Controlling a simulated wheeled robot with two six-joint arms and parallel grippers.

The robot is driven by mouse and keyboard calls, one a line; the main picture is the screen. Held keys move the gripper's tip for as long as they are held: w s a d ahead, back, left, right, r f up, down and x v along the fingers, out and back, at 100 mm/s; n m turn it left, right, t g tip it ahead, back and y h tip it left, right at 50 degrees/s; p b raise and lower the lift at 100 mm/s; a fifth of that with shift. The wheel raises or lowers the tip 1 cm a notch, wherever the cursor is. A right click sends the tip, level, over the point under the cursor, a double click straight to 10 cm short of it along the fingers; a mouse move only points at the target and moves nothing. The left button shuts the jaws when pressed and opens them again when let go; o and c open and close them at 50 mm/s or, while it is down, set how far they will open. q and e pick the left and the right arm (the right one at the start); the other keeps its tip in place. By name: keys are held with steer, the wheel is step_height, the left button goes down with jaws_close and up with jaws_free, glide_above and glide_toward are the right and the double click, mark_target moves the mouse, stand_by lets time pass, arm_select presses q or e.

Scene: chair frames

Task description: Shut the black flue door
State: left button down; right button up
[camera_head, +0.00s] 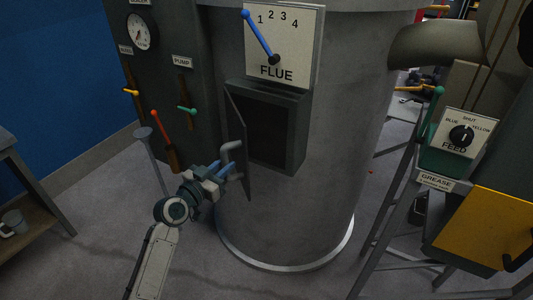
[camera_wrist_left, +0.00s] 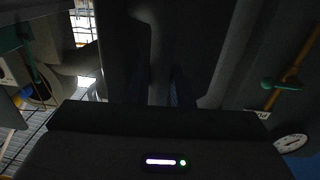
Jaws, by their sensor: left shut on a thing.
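The black flue door (camera_head: 238,140) stands open, swung out on the left side of the dark flue opening (camera_head: 270,130) in the grey cylinder. It shows nearly edge-on. A grey bent handle (camera_head: 229,149) sticks out from its outer face to the left. My left gripper (camera_head: 227,170) is at this handle, shut on it, with its blue fingers beside the door's lower part. In the left wrist view the fingers (camera_wrist_left: 162,88) reach into a dark area, and the exact grip is too dark to make out. My right gripper is not in view.
The flue dial plate (camera_head: 287,73) with a blue lever (camera_head: 259,36) is above the opening. Red (camera_head: 161,134) and green (camera_head: 187,110) levers stand left of the door. A grey stand (camera_head: 151,150) is beside my left arm. The feed panel (camera_head: 463,134) and yellow box (camera_head: 490,230) are at right.

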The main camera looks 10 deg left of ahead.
mark_target(243, 162)
arm_select(q)
steer(key=d, duration=0.2)
steer(key=w+d, duration=0.1)
steer(key=d, duration=0.1)
steer(key=shift+w, duration=0.2)
steer(key=shift+w+d+b, duration=0.2)
steer(key=shift+d+b, duration=0.1)
steer(key=shift+d, duration=0.1)
steer(key=shift+w+d+b, duration=0.35)
steer(key=shift+w+d, duration=0.4)
steer(key=shift+d, duration=0.3)
steer(key=shift+w+d+b, duration=0.3)
steer(key=shift+w+d, duration=0.4)
steer(key=shift+d, duration=0.35)
